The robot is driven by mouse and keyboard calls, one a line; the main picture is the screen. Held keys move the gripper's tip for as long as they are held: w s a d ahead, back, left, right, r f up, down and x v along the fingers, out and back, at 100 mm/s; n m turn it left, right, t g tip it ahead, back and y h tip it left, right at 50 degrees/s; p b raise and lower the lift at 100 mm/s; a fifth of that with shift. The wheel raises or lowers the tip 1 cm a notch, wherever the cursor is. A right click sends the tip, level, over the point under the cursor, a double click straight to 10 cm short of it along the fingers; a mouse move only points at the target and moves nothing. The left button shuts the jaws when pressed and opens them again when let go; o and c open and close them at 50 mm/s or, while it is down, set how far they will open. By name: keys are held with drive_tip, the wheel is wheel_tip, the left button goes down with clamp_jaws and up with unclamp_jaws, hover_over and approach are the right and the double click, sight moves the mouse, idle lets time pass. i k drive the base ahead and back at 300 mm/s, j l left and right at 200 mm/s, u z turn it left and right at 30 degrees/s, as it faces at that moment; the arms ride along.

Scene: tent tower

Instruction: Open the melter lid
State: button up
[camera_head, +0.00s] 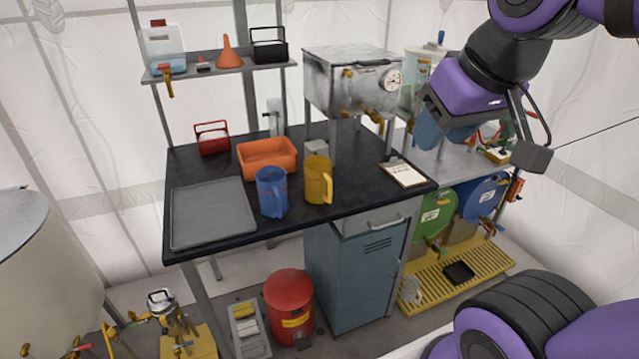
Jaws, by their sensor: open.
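A silver metal box (340,90) with a round dial and brass taps on its front stands on legs above the back right of the black-topped table; I take it for the melter. Its flat lid (345,56) lies shut on top, with a dark handle (372,62) along the front edge. My gripper (478,145) hangs at the upper right, to the right of the box and apart from it. It is open and seems empty, though its jaws are partly hidden by the wrist.
A blue jug (272,192), yellow jug (319,180), orange tray (267,157) and clipboard (404,172) are on the table (345,150). A shelf (220,68) is left of the box. A large pale tank (45,275) is at far left.

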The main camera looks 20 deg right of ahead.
sight(365, 55)
drive_tip(key=i+l+z, duration=0.1)
drive_tip(key=i+z, duration=0.15)
drive_tip(key=z, duration=0.15)
drive_tip(key=i+z, duration=0.5)
drive_tip(key=z, duration=0.25)
